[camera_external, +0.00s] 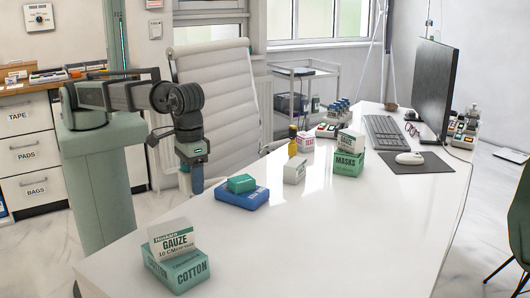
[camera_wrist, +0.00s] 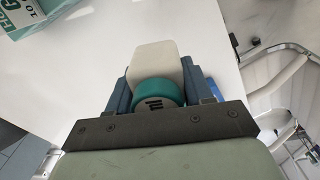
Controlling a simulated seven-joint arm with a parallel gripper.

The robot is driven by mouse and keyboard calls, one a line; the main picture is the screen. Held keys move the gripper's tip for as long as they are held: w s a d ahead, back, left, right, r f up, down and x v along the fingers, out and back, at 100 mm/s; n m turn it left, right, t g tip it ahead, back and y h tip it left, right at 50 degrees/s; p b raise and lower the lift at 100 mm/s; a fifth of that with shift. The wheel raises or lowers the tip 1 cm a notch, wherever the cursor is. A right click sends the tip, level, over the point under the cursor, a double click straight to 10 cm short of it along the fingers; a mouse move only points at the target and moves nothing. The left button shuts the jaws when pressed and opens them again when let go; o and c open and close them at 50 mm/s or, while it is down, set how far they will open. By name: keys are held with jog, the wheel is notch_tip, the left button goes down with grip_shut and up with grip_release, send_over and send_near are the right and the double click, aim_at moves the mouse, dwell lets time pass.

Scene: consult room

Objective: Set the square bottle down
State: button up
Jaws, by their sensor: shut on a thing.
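The square bottle (camera_wrist: 157,58) has a white body and a round teal cap (camera_wrist: 158,92) with a dark mark. My gripper (camera_wrist: 157,75) is shut on it, with one blue-grey finger on each side in the wrist view. In the external view my gripper (camera_external: 197,180) points down at the far left edge of the white table (camera_external: 285,225), and I cannot make out the bottle there. In the wrist view the bottle shows against the white tabletop. I cannot tell how high it is above it.
A gauze box (camera_external: 175,238) on a cotton box (camera_external: 183,272) stands at the table's near left corner. A teal box (camera_external: 241,183) on a blue box (camera_external: 243,198) lies right of my gripper. A white box (camera_external: 295,170) and a masks box (camera_external: 348,163) stand beyond. The table's front middle is clear.

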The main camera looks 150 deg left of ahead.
aim_at(197, 224)
jog(key=shift+f, duration=4.7)
jog(key=shift+f, duration=0.15)
jog(key=o, duration=1)
notch_tip(197, 224, up, 12)
jog(key=shift+r, duration=0.2)
